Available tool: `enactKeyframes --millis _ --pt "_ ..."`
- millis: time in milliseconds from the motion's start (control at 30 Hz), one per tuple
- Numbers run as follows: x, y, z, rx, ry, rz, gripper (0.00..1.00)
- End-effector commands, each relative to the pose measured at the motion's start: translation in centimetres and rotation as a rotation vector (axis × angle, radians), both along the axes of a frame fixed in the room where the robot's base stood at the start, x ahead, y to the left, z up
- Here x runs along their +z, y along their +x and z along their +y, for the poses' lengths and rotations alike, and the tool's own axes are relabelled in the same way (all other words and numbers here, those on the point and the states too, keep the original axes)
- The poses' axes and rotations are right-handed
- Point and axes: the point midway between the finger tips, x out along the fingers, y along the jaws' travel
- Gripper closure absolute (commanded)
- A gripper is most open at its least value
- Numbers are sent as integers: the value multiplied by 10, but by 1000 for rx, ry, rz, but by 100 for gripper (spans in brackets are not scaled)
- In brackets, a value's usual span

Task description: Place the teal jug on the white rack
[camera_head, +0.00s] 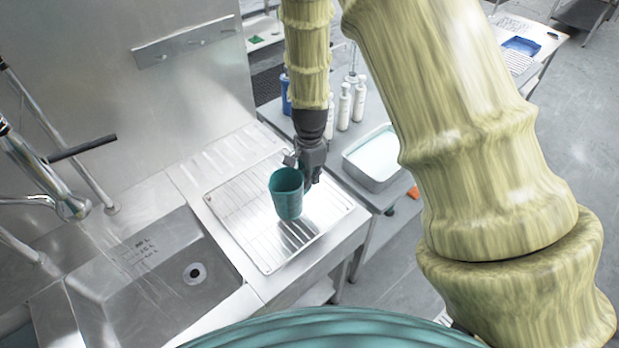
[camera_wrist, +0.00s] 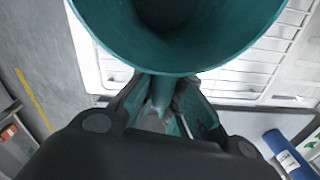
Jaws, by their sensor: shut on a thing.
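The teal jug (camera_head: 287,196) is upright in the head view, over the white rack (camera_head: 250,232) on the counter beside the sink. Its open mouth faces up. My gripper (camera_head: 303,165) is at the jug's right side, shut on its handle. In the wrist view the jug (camera_wrist: 180,40) fills the top middle, and its handle runs between the fingers of my gripper (camera_wrist: 165,105). The rack (camera_wrist: 265,70) shows behind and below the jug. A darker patch on the rack lies below the jug, and the jug seems a little above the rack; exact clearance is unclear.
A sink (camera_head: 165,262) with a drain lies left of the rack, with a faucet (camera_head: 70,205) further left. White bottles (camera_head: 344,106) and a white basin (camera_head: 376,157) stand on a lower table behind at the right. A blue bottle shows in the wrist view (camera_wrist: 288,152).

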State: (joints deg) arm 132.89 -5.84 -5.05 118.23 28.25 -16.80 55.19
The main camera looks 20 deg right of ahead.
Motion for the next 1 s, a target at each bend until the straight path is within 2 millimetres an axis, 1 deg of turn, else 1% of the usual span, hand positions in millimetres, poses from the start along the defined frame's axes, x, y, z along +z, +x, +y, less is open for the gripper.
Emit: enactKeyframes --millis 233,700,733,800,833,1000 --pt "-16 0 0 0 1 -1 100" --pt "-22 0 0 0 0 -1 100" --pt "-22 0 0 0 0 -1 91" --pt "-22 0 0 0 0 -1 79" --pt "-22 0 0 0 0 -1 74" --pt "-19 0 0 0 0 -2 73"
